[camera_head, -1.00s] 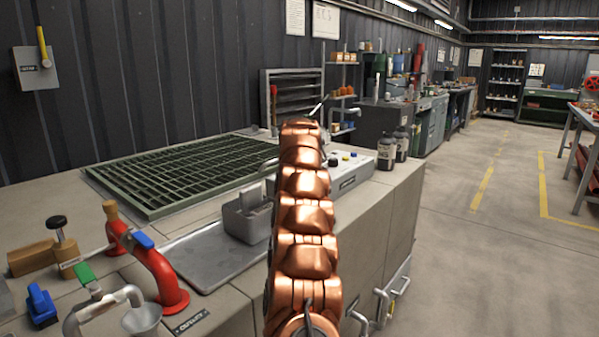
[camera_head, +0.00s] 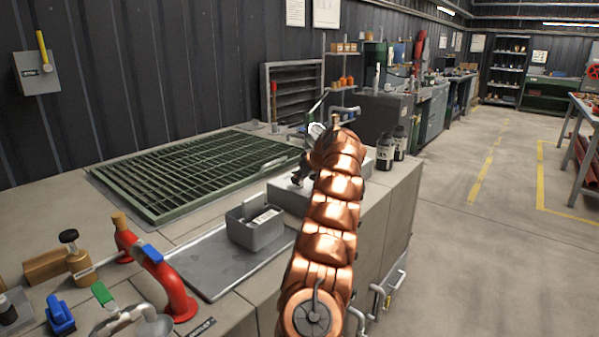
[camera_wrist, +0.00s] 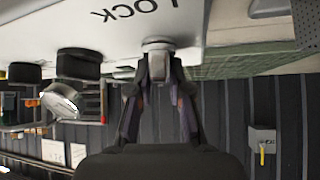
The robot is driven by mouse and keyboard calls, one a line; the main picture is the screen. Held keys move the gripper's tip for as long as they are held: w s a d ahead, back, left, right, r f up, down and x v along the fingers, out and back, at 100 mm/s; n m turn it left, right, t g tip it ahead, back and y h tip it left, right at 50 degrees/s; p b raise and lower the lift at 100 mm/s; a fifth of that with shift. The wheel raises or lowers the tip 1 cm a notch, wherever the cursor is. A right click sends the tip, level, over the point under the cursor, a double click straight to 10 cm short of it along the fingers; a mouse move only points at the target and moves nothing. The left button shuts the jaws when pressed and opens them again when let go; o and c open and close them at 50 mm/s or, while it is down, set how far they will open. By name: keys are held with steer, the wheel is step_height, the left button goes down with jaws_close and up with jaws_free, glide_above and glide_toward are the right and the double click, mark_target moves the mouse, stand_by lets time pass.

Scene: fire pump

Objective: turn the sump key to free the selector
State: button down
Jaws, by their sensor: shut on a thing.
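The sump key (camera_wrist: 158,45) appears to be the small pale metal piece at the edge of a panel marked LOCK (camera_wrist: 120,14) in the wrist view, which is upside down. My gripper (camera_wrist: 158,66) is shut on it, a finger on either side. In the head view my gripper (camera_head: 303,173) reaches down onto the grey control box (camera_head: 283,198), partly behind my copper arm. Two dark round knobs, one of them (camera_wrist: 78,63), stand beside the key on the panel. I cannot tell which part is the selector.
A green grate (camera_head: 195,172) lies behind the box. A grey open bin (camera_head: 256,232) stands on a metal tray (camera_head: 215,262) to its left. A red curved pipe (camera_head: 165,280) is at front left. Dark bottles (camera_head: 385,152) stand right of my arm.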

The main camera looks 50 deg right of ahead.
steer(key=shift+d+r+n+y+p, duration=0.15)
steer(key=shift+n+y+p, duration=0.75)
steer(key=shift+p, duration=0.85)
steer(key=shift+n+y+p, duration=0.3)
steer(key=shift+n+p, duration=0.3)
steer(key=shift+p, duration=0.2)
steer(key=c, duration=1.1)
jaws_free()
steer(key=v, duration=1.1)
steer(key=shift+s+r, duration=0.15)
steer(key=shift+s, duration=0.3)
